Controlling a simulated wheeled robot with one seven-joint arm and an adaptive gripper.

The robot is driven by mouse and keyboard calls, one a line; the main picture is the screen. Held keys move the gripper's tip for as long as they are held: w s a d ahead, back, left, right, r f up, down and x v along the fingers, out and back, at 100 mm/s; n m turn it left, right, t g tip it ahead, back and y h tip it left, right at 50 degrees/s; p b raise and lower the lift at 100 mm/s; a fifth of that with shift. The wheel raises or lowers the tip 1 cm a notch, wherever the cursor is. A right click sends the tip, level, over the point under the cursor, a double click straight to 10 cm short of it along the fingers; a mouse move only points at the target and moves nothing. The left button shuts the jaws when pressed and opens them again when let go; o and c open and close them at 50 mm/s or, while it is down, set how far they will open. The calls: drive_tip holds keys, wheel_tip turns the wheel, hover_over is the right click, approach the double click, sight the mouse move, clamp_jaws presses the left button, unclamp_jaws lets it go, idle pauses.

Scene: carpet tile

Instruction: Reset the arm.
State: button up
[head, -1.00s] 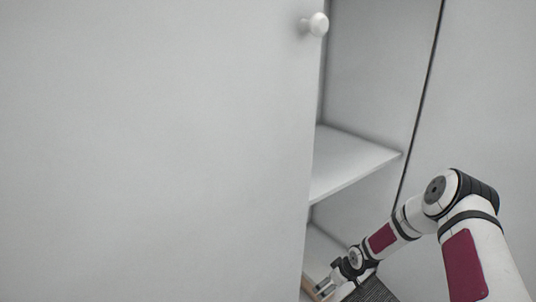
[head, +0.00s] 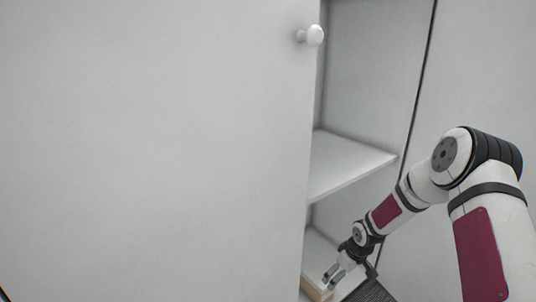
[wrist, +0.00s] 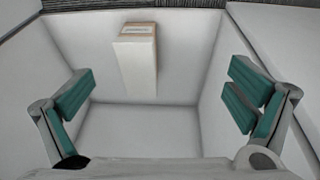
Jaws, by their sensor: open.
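My gripper (head: 333,275) is low at the opening of a white cabinet, right of its door, in the head view. In the wrist view my gripper (wrist: 160,105) has its teal-padded fingers spread wide with nothing between them. Ahead of the fingers is a white box-like item with a brown end (wrist: 138,58), standing apart from both fingers inside a pale compartment. In the head view a tan edge (head: 316,290) shows just below the fingertips; I cannot tell whether they touch it.
A large white cabinet door (head: 150,150) with a round knob (head: 311,35) fills the left. Behind its edge are a shelf (head: 345,165) and a lower compartment. A dark grey carpet strip (head: 372,292) shows at the bottom. A plain panel (head: 480,80) stands at the right.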

drive_tip(key=s+r+m+g+h, duration=0.1)
drive_tip(key=s+r, duration=0.5)
drive_tip(key=r, duration=0.5)
drive_tip(key=s+r+m+h, duration=0.1)
drive_tip(key=s+r+m, duration=0.1)
drive_tip(key=s+r, duration=0.6)
drive_tip(key=s+r+m+g+h, duration=0.1)
drive_tip(key=s+r, duration=0.4)
drive_tip(key=r, duration=0.8)
drive_tip(key=s+a+r+m+y, duration=0.1)
drive_tip(key=s+a+r, duration=0.1)
drive_tip(key=s, duration=0.8)
drive_tip(key=s+a+r+m, duration=0.1)
drive_tip(key=s+a+r, duration=0.15)
drive_tip(key=s, duration=0.65)
drive_tip(key=s+a+r+m+y, duration=0.1)
drive_tip(key=s+r+m, duration=0.1)
drive_tip(key=s, duration=0.8)
wheel_tip(320, 180, up, 36)
drive_tip(key=n+t+p, duration=0.1)
drive_tip(key=t+p, duration=0.2)
drive_tip(key=p, duration=3.1)
drive_tip(key=shift+d, duration=0.3)
